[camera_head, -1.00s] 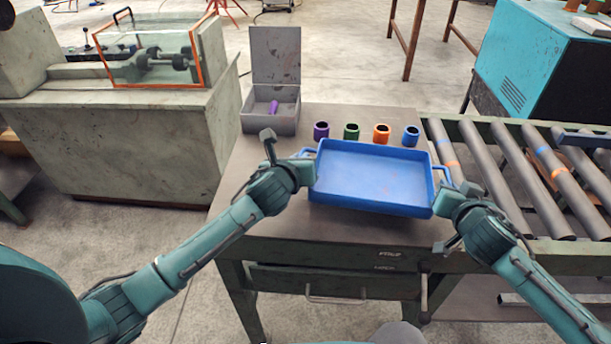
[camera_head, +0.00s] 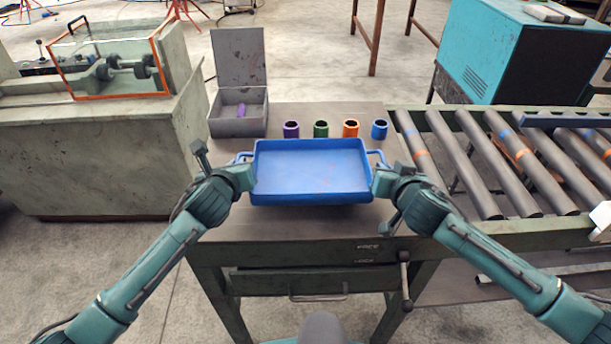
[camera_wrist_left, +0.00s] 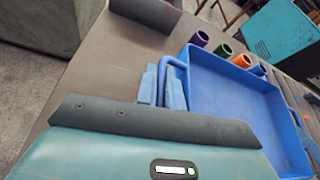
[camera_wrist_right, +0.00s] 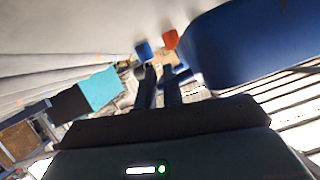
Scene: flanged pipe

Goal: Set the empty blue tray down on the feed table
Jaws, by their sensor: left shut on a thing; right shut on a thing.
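The empty blue tray (camera_head: 311,172) is over the feed table (camera_head: 290,226), its long sides roughly parallel to the table's front edge. A gap between tray and tabletop cannot be judged clearly. My left gripper (camera_head: 243,168) is shut on the tray's left handle; its fingers (camera_wrist_left: 163,86) at the handle show in the left wrist view. My right gripper (camera_head: 381,172) is shut on the right handle. In the right wrist view the tray's dark blue side (camera_wrist_right: 240,45) fills the upper right, and the handle is mostly hidden by the fingers (camera_wrist_right: 158,88).
An open grey box (camera_head: 238,120) holding a purple piece is at the back left. A roller conveyor (camera_head: 480,165) adjoins the right side. Bare tabletop shows in front.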

